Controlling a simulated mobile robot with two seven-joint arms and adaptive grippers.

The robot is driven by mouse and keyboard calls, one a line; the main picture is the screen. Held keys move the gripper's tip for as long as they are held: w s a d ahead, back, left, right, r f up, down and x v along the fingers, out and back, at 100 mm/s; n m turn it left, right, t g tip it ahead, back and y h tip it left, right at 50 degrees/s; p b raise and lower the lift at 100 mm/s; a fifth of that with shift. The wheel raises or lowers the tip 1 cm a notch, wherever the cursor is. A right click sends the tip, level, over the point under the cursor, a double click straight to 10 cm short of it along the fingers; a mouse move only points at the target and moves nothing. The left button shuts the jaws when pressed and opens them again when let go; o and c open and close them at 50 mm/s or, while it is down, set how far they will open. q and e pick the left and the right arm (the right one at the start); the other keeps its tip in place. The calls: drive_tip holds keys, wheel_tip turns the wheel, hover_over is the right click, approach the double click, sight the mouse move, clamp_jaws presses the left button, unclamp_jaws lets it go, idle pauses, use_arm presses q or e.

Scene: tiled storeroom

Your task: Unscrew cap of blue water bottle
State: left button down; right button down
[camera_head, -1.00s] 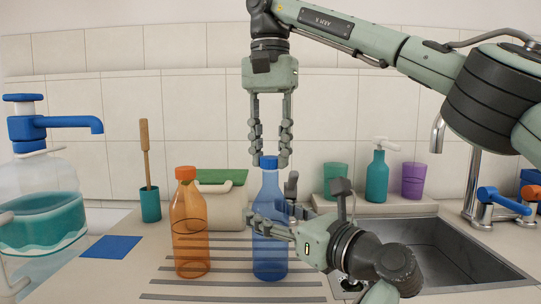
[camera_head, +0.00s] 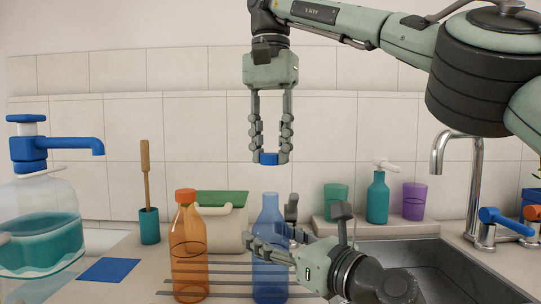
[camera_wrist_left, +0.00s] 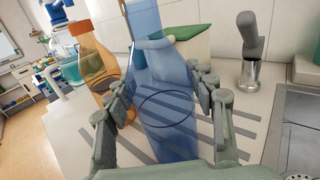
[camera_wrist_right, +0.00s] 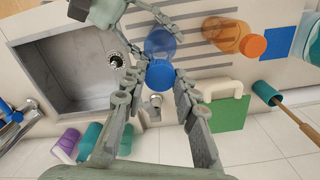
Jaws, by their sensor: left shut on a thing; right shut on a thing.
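The blue water bottle (camera_head: 270,250) stands upright on the counter, its neck bare. My left gripper (camera_head: 272,236) is shut around the bottle's body from the right; the left wrist view shows the blue bottle (camera_wrist_left: 165,100) between its fingers. The blue cap (camera_head: 268,158) is off the bottle, in the air above the neck. My right gripper (camera_head: 270,145) points down and is shut on the cap. The right wrist view shows the cap (camera_wrist_right: 160,74) between the fingertips, with the bottle beyond it.
An orange bottle (camera_head: 189,250) with an orange cap stands close on the left. A blue square mat (camera_head: 110,270) lies on the counter further left, by a large dispenser (camera_head: 42,235) with a blue tap. A sink (camera_head: 420,270) is at the right. Cups and a soap pump (camera_head: 378,196) stand behind.

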sight(284, 243)
use_arm(q)
drive_tip(key=shift+c, duration=2.4)
unclamp_jaws()
drive_tip(key=v, duration=0.7)
drive_tip(key=shift+s+d, duration=0.15)
drive_tip(key=shift+d, duration=0.05)
